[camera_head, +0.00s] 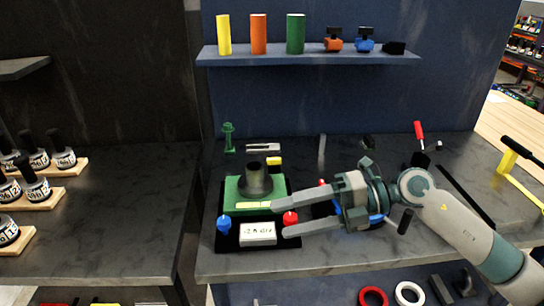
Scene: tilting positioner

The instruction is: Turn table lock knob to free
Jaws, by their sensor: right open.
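The tilting positioner (231,190) has a green body with a dark cylinder (254,181) on top and stands on a black base. A blue knob (223,225) is at its front left and a red knob (290,218) at its front right. I cannot tell from labels which knob is the table lock. A white readout plate (258,233) with small text sits between them. My right gripper (284,220) reaches in from the right, open, with one finger behind and one in front of the red knob. Contact cannot be told. My left gripper is not in view.
A blue shelf (300,55) above holds yellow, orange and green cylinders and small clamps. A red-handled tool (419,132) and a yellow-and-black tool (510,160) lie at the right. Bottles on wooden racks (40,195) stand on the left bench. The bench's front left is clear.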

